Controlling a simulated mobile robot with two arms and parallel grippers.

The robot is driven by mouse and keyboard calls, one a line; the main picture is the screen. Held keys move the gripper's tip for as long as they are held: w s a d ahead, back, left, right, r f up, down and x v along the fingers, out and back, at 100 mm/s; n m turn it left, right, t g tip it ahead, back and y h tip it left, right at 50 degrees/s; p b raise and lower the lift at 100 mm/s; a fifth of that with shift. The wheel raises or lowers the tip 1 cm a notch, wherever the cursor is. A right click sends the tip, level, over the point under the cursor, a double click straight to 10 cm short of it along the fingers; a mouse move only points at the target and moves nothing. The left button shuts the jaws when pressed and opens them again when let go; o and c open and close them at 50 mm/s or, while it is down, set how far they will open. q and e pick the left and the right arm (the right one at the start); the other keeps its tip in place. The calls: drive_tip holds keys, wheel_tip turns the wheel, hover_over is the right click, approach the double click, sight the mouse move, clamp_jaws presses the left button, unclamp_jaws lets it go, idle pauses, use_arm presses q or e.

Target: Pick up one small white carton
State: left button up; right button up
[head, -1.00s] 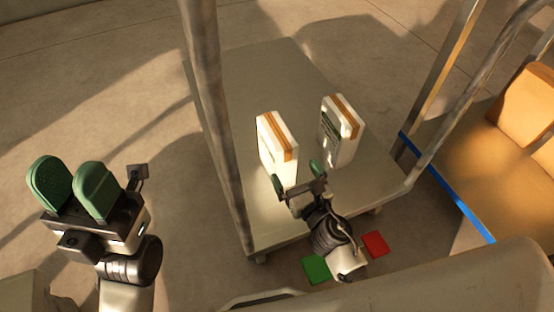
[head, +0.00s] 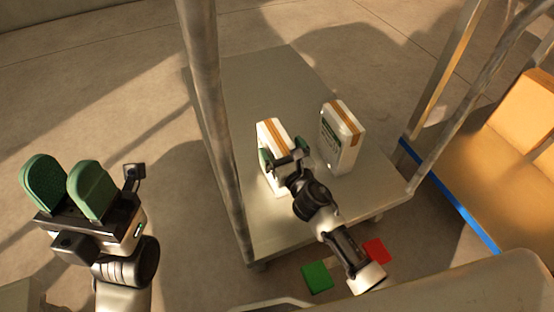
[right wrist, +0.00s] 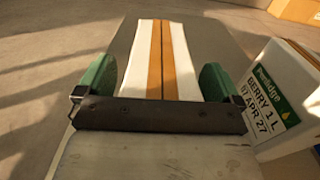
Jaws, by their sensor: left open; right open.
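Two small white cartons with orange-brown tape stand upright on a grey platform trolley (head: 250,85). The left carton (head: 273,182) is at my right gripper (head: 283,157), which is open with its green fingers on either side of it. In the right wrist view this carton (right wrist: 142,60) lies between the two fingers (right wrist: 158,85), with no clear sign of a grip. The right carton (head: 342,140) stands a little to the right; its label shows in the right wrist view (right wrist: 275,100). My left gripper (head: 68,190) is open and empty, left of the trolley.
A metal post (head: 205,90) rises along the trolley's left side, and a rail (head: 470,90) stands at its right. A blue-edged shelf (head: 455,195) with cardboard boxes (head: 525,105) is at the right. Green (head: 317,277) and red (head: 375,251) squares lie on the floor.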

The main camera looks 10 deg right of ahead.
clamp_jaws()
drive_tip(key=shift+r, duration=0.2)
idle(0.4)
drive_tip(key=shift+r, duration=0.1)
